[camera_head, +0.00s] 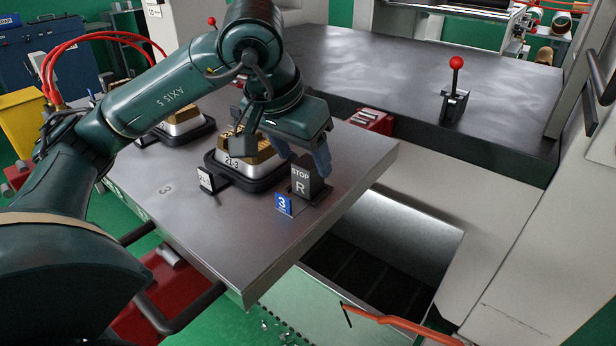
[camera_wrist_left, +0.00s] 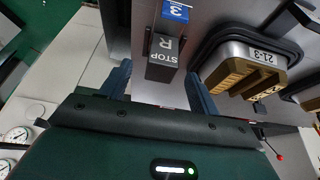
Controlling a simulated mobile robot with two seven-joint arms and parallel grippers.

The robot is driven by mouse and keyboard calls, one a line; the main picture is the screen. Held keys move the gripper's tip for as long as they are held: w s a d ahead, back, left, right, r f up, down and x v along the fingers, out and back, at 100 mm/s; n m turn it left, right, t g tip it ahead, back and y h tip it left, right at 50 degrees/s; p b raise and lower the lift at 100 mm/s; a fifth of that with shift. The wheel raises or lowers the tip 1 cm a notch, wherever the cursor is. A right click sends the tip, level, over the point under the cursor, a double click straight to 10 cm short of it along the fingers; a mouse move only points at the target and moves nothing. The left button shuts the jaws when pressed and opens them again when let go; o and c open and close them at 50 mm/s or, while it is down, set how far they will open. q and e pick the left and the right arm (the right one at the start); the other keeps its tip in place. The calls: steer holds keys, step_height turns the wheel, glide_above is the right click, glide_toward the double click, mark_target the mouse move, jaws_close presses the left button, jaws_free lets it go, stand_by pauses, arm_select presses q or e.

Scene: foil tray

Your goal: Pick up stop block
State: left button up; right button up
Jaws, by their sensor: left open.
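The stop block (camera_head: 302,184) is a dark upright block marked "STOP R". It stands near the right edge of the grey table (camera_head: 170,190), behind a blue label "3" (camera_head: 283,205). My left gripper (camera_head: 304,158) is open and empty, just above and behind the block in the head view. In the left wrist view the stop block (camera_wrist_left: 168,52) lies ahead between the two spread blue fingers of my gripper (camera_wrist_left: 158,72), with a gap on both sides. Contact with the block does not show. My right gripper is not in view.
A second stack (camera_head: 183,122) is farther back. A red block (camera_head: 370,121) lies behind. Beyond the table's right edge is a dark opening (camera_head: 375,270).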

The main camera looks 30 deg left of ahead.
mark_target(308, 162)
arm_select(q)
steer(key=shift+w+x, duration=0.15)
steer(key=shift+x, duration=1.2)
steer(key=shift+w+x, duration=0.15)
steer(key=shift+x, duration=1.25)
steer(key=shift+a+r, duration=0.1)
steer(key=shift+r, duration=0.05)
steer(key=shift+c, duration=0.4)
jaws_close()
steer(key=shift+r, duration=0.1)
